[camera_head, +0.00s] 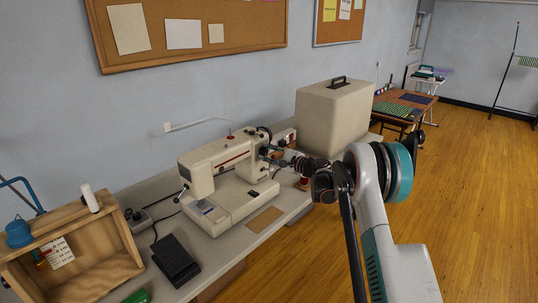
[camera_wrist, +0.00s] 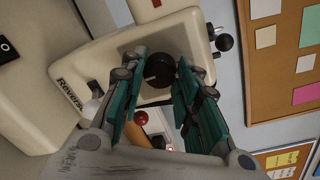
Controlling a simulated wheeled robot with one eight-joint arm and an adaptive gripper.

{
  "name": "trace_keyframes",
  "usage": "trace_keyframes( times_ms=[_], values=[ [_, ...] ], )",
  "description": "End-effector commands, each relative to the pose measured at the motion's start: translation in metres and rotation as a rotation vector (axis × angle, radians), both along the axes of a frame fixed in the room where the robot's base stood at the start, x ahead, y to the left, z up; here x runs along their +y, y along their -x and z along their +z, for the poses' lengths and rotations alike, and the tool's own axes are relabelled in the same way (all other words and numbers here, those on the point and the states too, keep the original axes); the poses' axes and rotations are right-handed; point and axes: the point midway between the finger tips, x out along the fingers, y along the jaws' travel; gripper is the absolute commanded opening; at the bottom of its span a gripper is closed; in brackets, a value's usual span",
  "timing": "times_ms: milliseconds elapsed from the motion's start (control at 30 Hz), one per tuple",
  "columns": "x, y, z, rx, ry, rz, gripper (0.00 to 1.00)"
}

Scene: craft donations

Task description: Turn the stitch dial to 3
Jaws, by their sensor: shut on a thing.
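The cream sewing machine (camera_head: 217,156) stands on the long table against the wall. In the wrist view its end face (camera_wrist: 105,70) fills the upper middle, with partly hidden dark lettering at the left. The black round stitch dial (camera_wrist: 158,70) sits on that face, with a small pale mark on it; I can read no numbers. My gripper (camera_wrist: 157,66) has its teal-lined fingers on either side of the dial, shut on it. In the head view my gripper (camera_head: 273,154) is at the machine's right end, and the dial cannot be made out clearly there.
A beige carrying case (camera_head: 335,115) stands right behind the machine. A black foot pedal (camera_head: 176,260) and an open wooden box (camera_head: 75,262) are at the left. A brown mat (camera_head: 264,219) lies in front. Open wooden floor (camera_head: 460,200) lies to the right.

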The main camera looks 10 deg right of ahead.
Motion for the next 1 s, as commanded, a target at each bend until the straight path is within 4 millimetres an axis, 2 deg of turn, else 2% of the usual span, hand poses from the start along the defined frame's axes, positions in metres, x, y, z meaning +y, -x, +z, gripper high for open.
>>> trace_keyframes(
  times_ms=[300, 333, 400, 767, 867, 1000],
  values=[
    [-0.001, 0.000, 0.000, 0.000, 0.000, -0.001, 0.05],
    [-0.001, 0.000, 0.000, 0.000, 0.000, -0.001, 0.34],
    [-0.001, 0.000, 0.000, 0.000, 0.000, -0.001, 0.50],
    [-0.001, 0.001, 0.000, 0.000, 0.000, -0.001, 0.50],
    [-0.006, 0.006, 0.000, 0.000, 0.000, -0.001, 0.50],
    [-0.020, 0.023, 0.002, 0.000, 0.000, -0.004, 0.50]
  ],
)
